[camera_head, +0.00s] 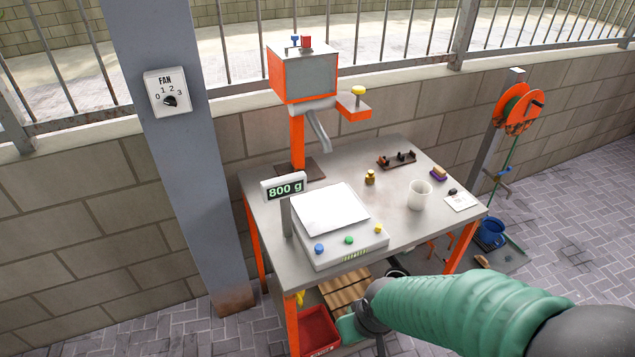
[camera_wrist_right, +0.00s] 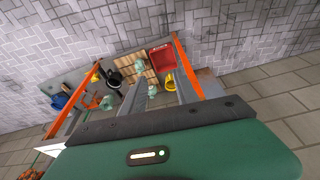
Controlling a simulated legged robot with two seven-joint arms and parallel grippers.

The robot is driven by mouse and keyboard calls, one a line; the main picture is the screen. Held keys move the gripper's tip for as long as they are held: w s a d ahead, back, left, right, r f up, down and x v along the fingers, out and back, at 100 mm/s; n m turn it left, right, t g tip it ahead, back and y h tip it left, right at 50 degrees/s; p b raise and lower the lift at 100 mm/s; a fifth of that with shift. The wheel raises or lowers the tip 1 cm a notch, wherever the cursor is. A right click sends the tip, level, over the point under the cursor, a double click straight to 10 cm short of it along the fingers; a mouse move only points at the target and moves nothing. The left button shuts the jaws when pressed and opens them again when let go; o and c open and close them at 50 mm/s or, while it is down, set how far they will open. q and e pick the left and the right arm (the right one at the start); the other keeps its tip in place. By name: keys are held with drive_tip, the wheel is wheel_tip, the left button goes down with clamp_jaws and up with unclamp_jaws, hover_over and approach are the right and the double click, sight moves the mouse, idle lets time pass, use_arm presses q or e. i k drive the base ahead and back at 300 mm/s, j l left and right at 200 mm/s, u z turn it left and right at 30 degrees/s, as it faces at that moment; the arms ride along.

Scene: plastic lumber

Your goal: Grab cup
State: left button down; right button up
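A white cup (camera_head: 420,195) stands upright on the right part of the grey metal table (camera_head: 405,235) in the head view. No gripper touches it. My right arm comes in from the lower right, and its green hand is low in front of the table, below the tabletop. The fingertips are hidden in the head view. In the right wrist view, two grey fingers of my right gripper (camera_wrist_right: 158,88) stand apart with nothing held between them. The cup does not show in the wrist view. My left gripper is not in view.
A scale (camera_head: 345,250) with a display (camera_head: 284,187) reading 800 g fills the table's front left. A brass weight (camera_head: 370,177), a dark rack (camera_head: 397,160) and a white card (camera_head: 461,201) lie near the cup. A red bin (camera_wrist_right: 162,58) is under the table.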

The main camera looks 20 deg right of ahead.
sight(419, 192)
drive_tip(key=l+u, duration=0.35)
drive_tip(key=l, duration=0.15)
drive_tip(key=l+u, duration=0.35)
drive_tip(key=l, duration=0.15)
drive_tip(key=l+u, duration=0.35)
drive_tip(key=l, duration=0.15)
drive_tip(key=k+l+u, duration=0.1)
drive_tip(key=l+u, duration=0.3)
drive_tip(key=k+l+u, duration=0.2)
drive_tip(key=l+u, duration=0.15)
drive_tip(key=l, duration=0.15)
